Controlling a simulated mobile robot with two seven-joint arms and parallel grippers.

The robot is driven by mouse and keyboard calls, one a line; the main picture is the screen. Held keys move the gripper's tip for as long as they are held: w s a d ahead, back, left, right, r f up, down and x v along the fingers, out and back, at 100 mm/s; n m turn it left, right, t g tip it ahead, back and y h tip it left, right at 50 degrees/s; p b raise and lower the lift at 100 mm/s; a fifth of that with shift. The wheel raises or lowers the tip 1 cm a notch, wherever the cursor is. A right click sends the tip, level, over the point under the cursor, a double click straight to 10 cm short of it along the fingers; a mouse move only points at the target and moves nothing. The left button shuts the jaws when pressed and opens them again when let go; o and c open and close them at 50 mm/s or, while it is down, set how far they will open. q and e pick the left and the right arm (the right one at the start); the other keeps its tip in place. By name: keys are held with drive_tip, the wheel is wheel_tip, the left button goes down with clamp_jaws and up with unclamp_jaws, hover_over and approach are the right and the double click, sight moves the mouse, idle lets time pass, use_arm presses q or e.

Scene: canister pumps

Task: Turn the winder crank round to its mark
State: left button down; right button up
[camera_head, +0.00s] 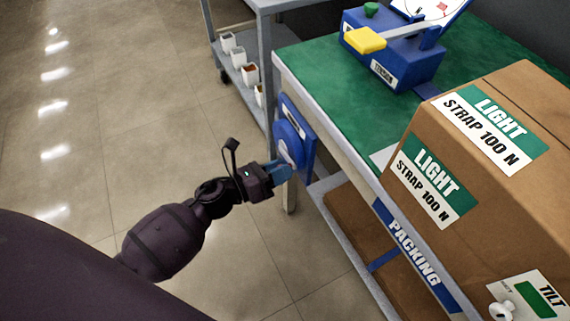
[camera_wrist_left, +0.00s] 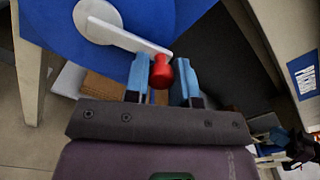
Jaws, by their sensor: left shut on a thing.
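The winder, a blue round drum on a blue plate (camera_head: 290,131), is fixed to the end of the green-topped bench. In the left wrist view its blue face (camera_wrist_left: 60,30) carries a light grey crank arm (camera_wrist_left: 128,38) running from a round hub down to the right. A red knob (camera_wrist_left: 161,72) is at the crank's outer end. My left gripper (camera_head: 284,170) is at the winder; in the wrist view its blue fingers (camera_wrist_left: 162,80) are on both sides of the knob, shut on it. I cannot make out the mark.
A large cardboard box (camera_head: 480,170) sits on the green bench (camera_head: 335,85). A blue tension device (camera_head: 395,50) with a yellow-ended lever stands behind it. A grey rack (camera_head: 240,65) with small cups stands beyond the bench. The floor to the left is clear.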

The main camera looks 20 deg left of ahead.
use_arm(q)
drive_tip(key=shift+s+f+m+b, duration=0.15)
drive_tip(key=shift+f+m+b, duration=0.45)
drive_tip(key=shift+f+m, duration=0.2)
drive_tip(key=shift+m, duration=0.3)
use_arm(e)
drive_tip(key=shift+w+a+f+t, duration=0.1)
drive_tip(key=shift+w+t, duration=0.15)
drive_tip(key=shift+t, duration=0.05)
use_arm(q)
drive_tip(key=c, duration=0.9)
unclamp_jaws()
drive_tip(key=shift+c, duration=0.2)
drive_tip(key=v, duration=1)
drive_tip(key=shift+s+a, duration=0.25)
